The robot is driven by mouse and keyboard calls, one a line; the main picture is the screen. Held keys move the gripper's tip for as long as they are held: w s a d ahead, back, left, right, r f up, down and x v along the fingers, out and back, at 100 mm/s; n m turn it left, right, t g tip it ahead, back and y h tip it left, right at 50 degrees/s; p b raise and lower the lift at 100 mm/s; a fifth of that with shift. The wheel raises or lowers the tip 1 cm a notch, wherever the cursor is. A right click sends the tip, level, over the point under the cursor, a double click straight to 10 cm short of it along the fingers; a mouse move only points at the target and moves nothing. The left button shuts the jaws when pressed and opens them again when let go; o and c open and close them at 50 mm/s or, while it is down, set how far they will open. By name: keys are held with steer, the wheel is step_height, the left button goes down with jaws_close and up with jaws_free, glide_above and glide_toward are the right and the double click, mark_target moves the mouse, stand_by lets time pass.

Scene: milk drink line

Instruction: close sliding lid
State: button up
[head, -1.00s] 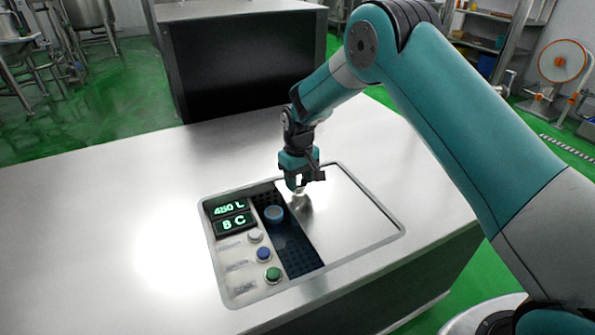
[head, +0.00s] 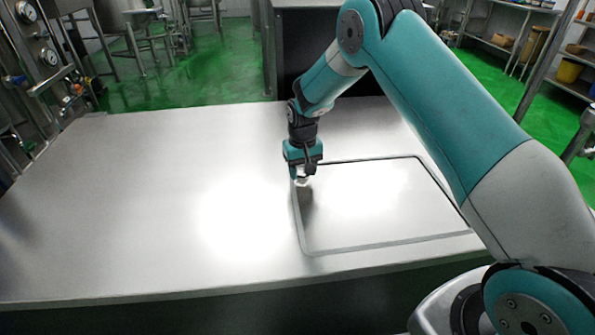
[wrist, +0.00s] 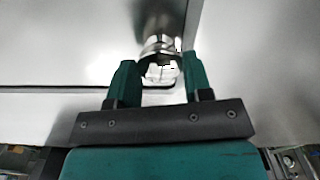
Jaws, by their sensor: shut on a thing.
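The sliding lid (head: 375,200) is a flat, shiny metal sheet set in a rimmed rectangular recess in the steel counter. It fills the visible recess, and no displays, buttons or dark grille show. Its small metal knob (head: 304,183) is near the left edge of the recess. My gripper (head: 302,179) points down over that edge and is shut on the knob. In the wrist view the two fingers of my gripper (wrist: 160,76) stand either side of the bright knob (wrist: 160,70). Glare blurs the exact left seam.
The steel counter (head: 150,200) is bare to the left of the recess. The thin recess rim (head: 385,244) runs around the lid. Behind the counter are a dark cabinet, green floor and pipework with gauges at the far left. Shelves stand at the right.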

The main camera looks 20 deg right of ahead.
steer(key=shift+a, duration=0.25)
steer(key=o, duration=1.3)
steer(key=shift+w+a, duration=0.1)
steer(key=shift+a, duration=0.05)
steer(key=shift+d+r, duration=0.2)
step_height(320, 180, up, 17)
steer(key=shift+r, duration=0.1)
